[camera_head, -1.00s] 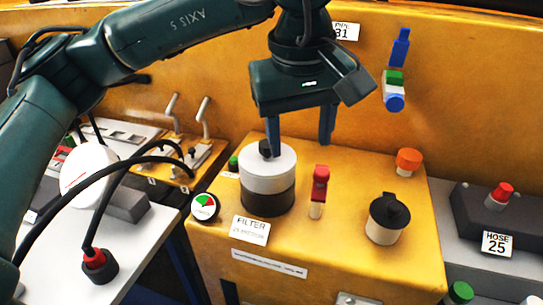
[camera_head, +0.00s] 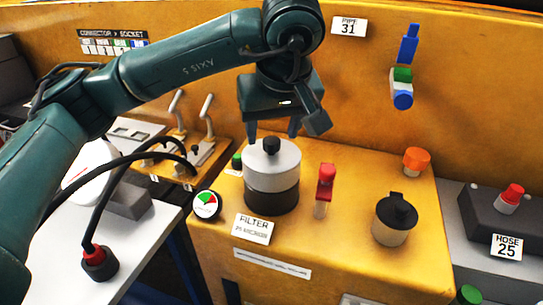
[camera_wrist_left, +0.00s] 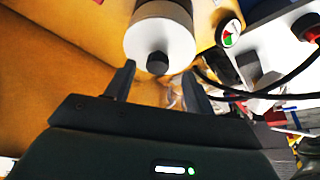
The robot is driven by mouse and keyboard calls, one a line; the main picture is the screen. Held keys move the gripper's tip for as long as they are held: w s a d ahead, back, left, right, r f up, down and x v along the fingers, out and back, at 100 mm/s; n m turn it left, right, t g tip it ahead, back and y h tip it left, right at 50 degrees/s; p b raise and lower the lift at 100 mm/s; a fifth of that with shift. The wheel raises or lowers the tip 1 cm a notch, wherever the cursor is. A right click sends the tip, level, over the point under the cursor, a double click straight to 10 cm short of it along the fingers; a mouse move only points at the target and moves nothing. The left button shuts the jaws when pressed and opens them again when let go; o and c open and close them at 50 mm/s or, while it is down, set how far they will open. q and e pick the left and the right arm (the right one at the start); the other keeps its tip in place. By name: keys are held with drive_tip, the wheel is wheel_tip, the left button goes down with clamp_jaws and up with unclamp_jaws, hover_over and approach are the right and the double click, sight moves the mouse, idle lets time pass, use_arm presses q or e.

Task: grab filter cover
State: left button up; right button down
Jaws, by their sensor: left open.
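The filter cover (camera_head: 272,160) is a light grey round lid with a black knob (camera_head: 271,145) on top. It sits on the dark filter body (camera_head: 271,195) on the yellow housing. The cover also shows at the top of the left wrist view (camera_wrist_left: 160,32). My left gripper (camera_head: 272,136) is open and empty, close to the far side of the knob. In the left wrist view its two fingers (camera_wrist_left: 158,85) are spread, with the knob just beyond and between their tips. Whether a finger touches the cover cannot be told. My right gripper is not in view.
A red-topped valve (camera_head: 325,185) and a black-capped container (camera_head: 395,215) stand right of the filter. A round gauge (camera_head: 206,205) and a FILTER label (camera_head: 253,228) are in front. An orange knob (camera_head: 416,160) is at the back right. Blue pipe fittings (camera_head: 404,85) hang on the wall.

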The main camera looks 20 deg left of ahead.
sight(272, 142)
use_arm(q)
drive_tip(key=x, duration=0.3)
drive_tip(key=shift+w+f, duration=0.1)
drive_tip(key=shift+w, duration=0.1)
clamp_jaws()
idle(0.4)
